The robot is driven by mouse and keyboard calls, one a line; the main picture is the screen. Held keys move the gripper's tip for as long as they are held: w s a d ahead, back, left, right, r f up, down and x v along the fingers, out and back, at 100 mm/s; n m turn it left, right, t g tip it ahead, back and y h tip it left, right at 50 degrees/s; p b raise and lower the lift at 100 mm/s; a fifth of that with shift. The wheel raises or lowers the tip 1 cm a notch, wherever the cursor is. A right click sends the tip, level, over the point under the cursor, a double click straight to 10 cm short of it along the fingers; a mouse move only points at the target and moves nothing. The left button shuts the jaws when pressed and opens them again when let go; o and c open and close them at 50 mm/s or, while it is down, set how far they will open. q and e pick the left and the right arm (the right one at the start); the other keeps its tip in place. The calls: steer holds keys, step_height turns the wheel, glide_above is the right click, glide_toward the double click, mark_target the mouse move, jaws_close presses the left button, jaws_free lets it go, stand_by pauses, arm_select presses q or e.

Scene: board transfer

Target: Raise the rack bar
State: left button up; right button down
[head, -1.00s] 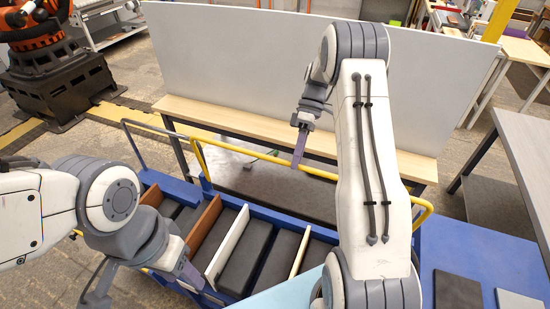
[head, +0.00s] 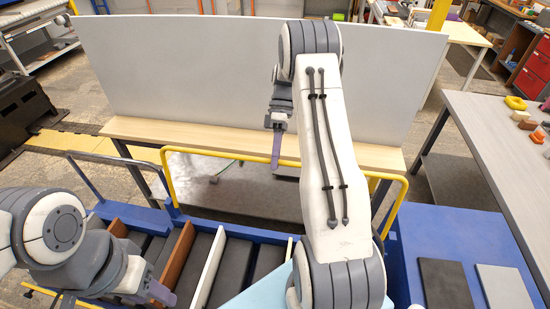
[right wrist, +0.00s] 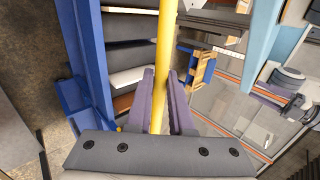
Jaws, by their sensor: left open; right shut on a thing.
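The rack bar is a yellow tube (head: 220,153) bent down at both ends, standing along the far side of the blue cart (head: 408,255). My right gripper (head: 276,162) is at the bar's middle, fingers pointing down. In the right wrist view the purple fingers (right wrist: 161,75) are shut around the yellow bar (right wrist: 166,35), which runs between them. My right arm hides part of the bar in the head view. My left gripper (head: 163,290) is open, low at the left over the cart's slots, with no object seen in it.
The cart holds dark boards between a brown divider (head: 177,254) and a white one (head: 208,268). A wooden bench (head: 220,137) with a large grey panel (head: 200,70) stands behind the bar. A grey table (head: 480,130) is at the right. Two flat boards (head: 445,285) lie on blue at lower right.

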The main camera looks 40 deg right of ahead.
steer(key=c, duration=1.2)
jaws_free()
steer(key=shift+w+d+f, duration=0.15)
steer(key=shift+w+d, duration=0.15)
steer(key=shift+d, duration=0.2)
steer(key=o, duration=0.4)
steer(key=shift+w+d+f, duration=0.1)
steer(key=shift+w, duration=0.05)
steer(key=shift+a, duration=0.2)
steer(key=shift+b+v, duration=0.65)
steer(key=shift+v, duration=4.6)
